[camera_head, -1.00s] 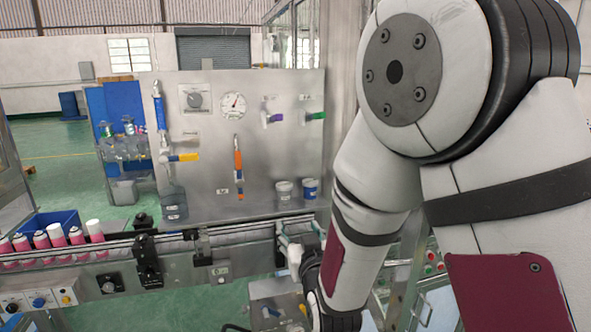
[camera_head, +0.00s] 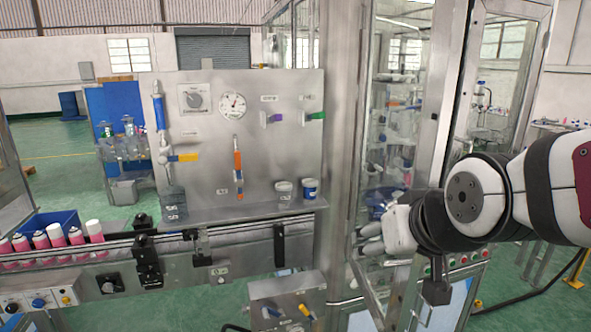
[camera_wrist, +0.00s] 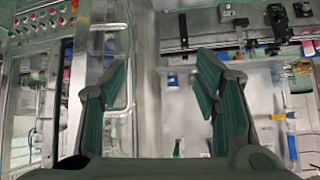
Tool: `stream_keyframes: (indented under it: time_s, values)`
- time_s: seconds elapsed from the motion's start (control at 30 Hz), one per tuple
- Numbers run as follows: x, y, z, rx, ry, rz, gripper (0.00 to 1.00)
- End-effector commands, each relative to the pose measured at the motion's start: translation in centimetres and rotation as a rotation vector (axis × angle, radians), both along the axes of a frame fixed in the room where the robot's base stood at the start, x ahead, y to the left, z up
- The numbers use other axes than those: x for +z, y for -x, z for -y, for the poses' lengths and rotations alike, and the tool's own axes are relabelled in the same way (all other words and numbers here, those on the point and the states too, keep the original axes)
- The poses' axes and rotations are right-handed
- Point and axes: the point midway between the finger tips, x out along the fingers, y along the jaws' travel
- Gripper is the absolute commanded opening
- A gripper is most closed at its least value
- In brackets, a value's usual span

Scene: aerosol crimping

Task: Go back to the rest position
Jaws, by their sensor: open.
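My gripper (camera_wrist: 160,95) shows in the wrist view with its two green-padded fingers spread wide and nothing between them. In the head view my arm reaches in from the right edge. Its wrist end is in front of the glass-sided cabinet, right of the steel panel, and the fingers cannot be made out clearly there. No object is held.
The steel panel (camera_head: 215,100) carries a gauge, valves and two small cups. A conveyor rail (camera_head: 105,245) runs below it, with several pink cans (camera_head: 57,236) at left. The glass cabinet (camera_head: 395,110) and a row of buttons (camera_head: 465,259) stand near my arm.

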Motion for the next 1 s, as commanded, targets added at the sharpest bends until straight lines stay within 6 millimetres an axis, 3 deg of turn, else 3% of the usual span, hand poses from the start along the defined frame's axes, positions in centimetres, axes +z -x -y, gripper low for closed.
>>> stream_keyframes:
  time_s: [0.1, 0.2, 0.5, 0.53, 0.7, 1.0]
  values:
    - [0.8, 4.4, 1.8, -0.026, 0.018, -0.082, 0.56]
    - [0.9, 7.6, 2.9, -0.043, 0.034, -0.148, 0.56]
    - [0.8, 15.7, 5.0, -0.101, 0.066, -0.302, 0.56]
    - [-0.1, 14.3, 5.0, -0.098, 0.065, -0.303, 0.56]
    - [-2.5, 11.2, 4.9, -0.096, 0.064, -0.303, 0.56]
    - [-5.3, 8.0, 4.9, -0.095, 0.065, -0.301, 0.56]
